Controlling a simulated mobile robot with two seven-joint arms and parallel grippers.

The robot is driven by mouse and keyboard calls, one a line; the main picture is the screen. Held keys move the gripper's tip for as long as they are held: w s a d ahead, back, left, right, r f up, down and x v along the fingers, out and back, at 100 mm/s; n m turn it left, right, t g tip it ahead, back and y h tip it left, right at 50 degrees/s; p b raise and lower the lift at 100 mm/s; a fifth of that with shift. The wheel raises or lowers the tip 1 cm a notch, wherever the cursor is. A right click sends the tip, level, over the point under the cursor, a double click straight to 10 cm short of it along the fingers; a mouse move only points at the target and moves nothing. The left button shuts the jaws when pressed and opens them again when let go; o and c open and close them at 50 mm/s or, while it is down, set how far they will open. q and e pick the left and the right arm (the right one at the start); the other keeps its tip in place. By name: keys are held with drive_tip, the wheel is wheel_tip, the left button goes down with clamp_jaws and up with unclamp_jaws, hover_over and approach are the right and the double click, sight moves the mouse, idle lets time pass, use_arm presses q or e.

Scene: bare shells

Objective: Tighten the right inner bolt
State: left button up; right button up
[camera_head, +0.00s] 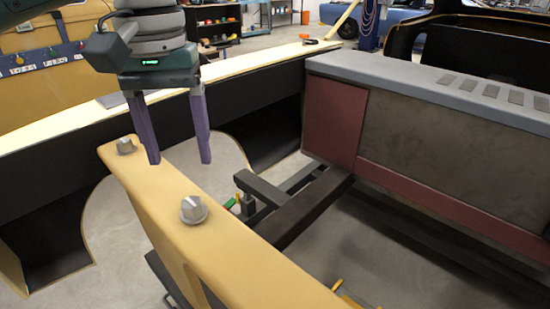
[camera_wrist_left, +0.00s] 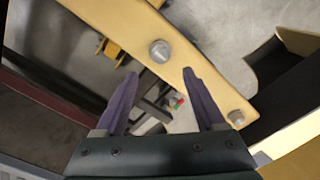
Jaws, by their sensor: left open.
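A yellow beam (camera_head: 165,195) carries two grey bolts. One bolt (camera_head: 194,210) is nearer and to the right in the head view; the other bolt (camera_head: 125,146) is farther back, near the beam's far end. My left gripper (camera_head: 179,160) points down above the beam, open and empty, with its purple fingers apart. In the left wrist view the nearer bolt (camera_wrist_left: 160,51) appears just beyond the gap between the fingertips (camera_wrist_left: 160,73), and the farther bolt (camera_wrist_left: 236,118) lies to the right of the right finger. Neither bolt appears to be touched. My right gripper is out of view.
Dark frame bars (camera_head: 300,210) and a small green and orange item (camera_head: 240,201) lie low, right of the beam. A grey and dark red block (camera_head: 430,130) stands at right. A black panel with a pale top edge (camera_head: 245,95) runs behind.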

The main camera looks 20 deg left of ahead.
sight(191, 202)
use_arm(q)
wheel_tip(191, 202, down, 9)
drive_tip(key=shift+r, duration=0.1)
idle(0.3)
clamp_jaws()
idle(0.5)
